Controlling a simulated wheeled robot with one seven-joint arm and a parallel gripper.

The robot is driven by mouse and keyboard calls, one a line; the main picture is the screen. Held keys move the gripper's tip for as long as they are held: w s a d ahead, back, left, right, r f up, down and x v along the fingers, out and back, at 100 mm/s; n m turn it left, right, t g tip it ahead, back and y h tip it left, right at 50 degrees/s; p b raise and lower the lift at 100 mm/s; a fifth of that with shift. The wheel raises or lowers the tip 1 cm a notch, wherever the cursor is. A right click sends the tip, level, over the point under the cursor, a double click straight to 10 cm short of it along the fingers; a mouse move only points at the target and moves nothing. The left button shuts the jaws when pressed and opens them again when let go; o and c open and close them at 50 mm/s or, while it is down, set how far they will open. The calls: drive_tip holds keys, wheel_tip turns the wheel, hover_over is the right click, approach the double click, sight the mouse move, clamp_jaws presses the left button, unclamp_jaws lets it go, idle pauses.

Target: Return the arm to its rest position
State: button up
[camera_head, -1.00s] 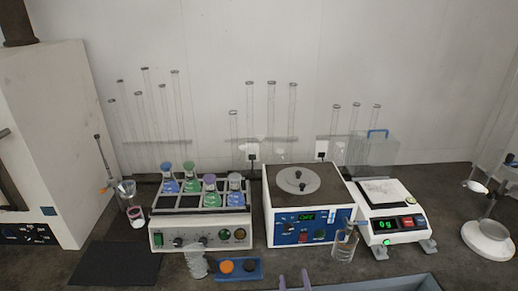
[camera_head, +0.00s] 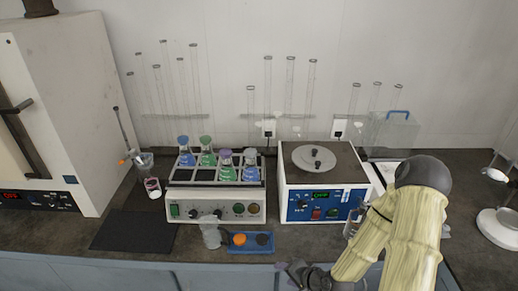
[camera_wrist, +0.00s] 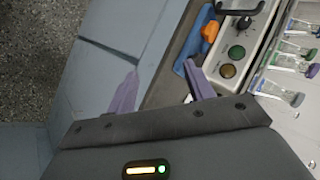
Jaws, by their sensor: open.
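My arm (camera_head: 403,235) reaches in from the lower right of the head view, and its elbow part covers the balance on the right. My gripper (camera_head: 290,272) is at the bottom edge of the head view, in front of the bench's front edge. In the wrist view its two purple fingers (camera_wrist: 163,88) stand wide apart with nothing between them. Below and between them are the cabinet front and the bench edge.
A blue tray (camera_head: 251,250) with an orange and a black cap lies near the front edge, close to my gripper. A black mat (camera_head: 133,231) lies left. An oven (camera_head: 62,120) stands far left.

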drive_tip(key=s+d+r+n+g+h, duration=0.2)
drive_tip(key=s+d+r+n+h, duration=0.1)
drive_tip(key=r, duration=0.7)
drive_tip(key=s+d+r+n+g+h, duration=0.2)
drive_tip(key=s+d+r+n+h, duration=0.1)
drive_tip(key=r, duration=0.7)
drive_tip(key=shift+s+d+n, duration=0.3)
drive_tip(key=shift+s+n, duration=0.5)
drive_tip(key=shift+s, duration=0.2)
drive_tip(key=shift+r, duration=0.1)
idle(0.3)
